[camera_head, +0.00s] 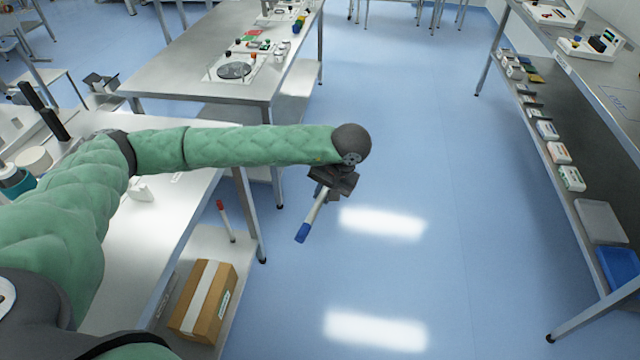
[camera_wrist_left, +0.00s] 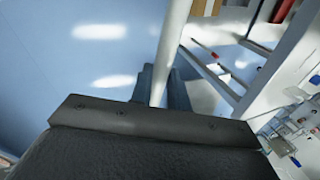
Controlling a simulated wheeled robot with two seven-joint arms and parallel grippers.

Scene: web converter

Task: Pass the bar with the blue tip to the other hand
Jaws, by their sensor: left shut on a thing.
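The bar with the blue tip is a white rod (camera_head: 317,208) held at a slant in the air, its blue end (camera_head: 302,233) pointing down and left. My left gripper (camera_head: 326,184) is shut on it near its upper part, out over the blue floor. In the left wrist view the white bar (camera_wrist_left: 172,50) stands between the two dark fingers (camera_wrist_left: 165,88) and runs out of the top of the picture. Its blue tip is not in that view. My right gripper is not in view.
A white bench (camera_head: 150,225) stands at the left, with a red-tipped bar (camera_head: 226,222) and a cardboard box (camera_head: 203,300) below its right edge. A steel table (camera_head: 180,75) stands behind my arm. Shelves (camera_head: 560,110) stand at the right. The floor between is clear.

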